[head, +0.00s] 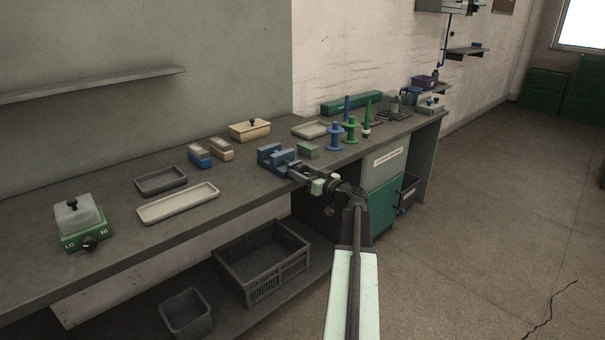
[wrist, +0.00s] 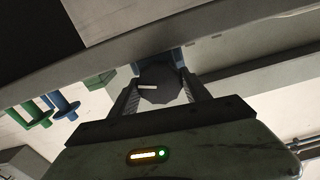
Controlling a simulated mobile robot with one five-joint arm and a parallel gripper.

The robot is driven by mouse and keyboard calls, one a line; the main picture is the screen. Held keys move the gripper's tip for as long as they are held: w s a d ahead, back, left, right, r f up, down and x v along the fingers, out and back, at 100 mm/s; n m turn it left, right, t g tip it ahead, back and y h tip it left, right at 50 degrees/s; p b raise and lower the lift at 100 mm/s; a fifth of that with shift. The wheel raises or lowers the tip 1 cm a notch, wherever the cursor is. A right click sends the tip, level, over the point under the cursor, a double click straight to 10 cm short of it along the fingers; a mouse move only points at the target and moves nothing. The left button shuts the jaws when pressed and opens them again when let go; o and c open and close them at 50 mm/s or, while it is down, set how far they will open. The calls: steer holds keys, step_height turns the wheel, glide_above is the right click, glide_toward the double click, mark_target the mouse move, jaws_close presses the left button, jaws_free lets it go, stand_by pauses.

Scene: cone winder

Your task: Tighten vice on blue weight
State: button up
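The blue-grey vice (head: 270,154) stands at the front edge of the bench, its jaws toward the wall. A blue block with a pale band (head: 199,157), perhaps the blue weight, sits on the bench left of the vice. I cannot make out whether anything is between the jaws. My gripper (head: 302,176) is at the vice's front end. In the wrist view my gripper (wrist: 161,86) has one finger on each side of a dark round knob with a white mark (wrist: 158,87), with no clear gap. Blue vice body (wrist: 171,56) shows behind the knob.
A beige block (head: 221,150) and a green block (head: 308,151) flank the vice. Blue and green spools (head: 335,134) stand to the right. Trays (head: 178,203) and a LO/HI device (head: 83,228) lie left. A crate (head: 262,262) is below; the floor at right is open.

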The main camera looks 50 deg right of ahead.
steer(key=c, duration=0.8)
steer(key=shift+m, duration=2.9)
steer(key=o, duration=1.4)
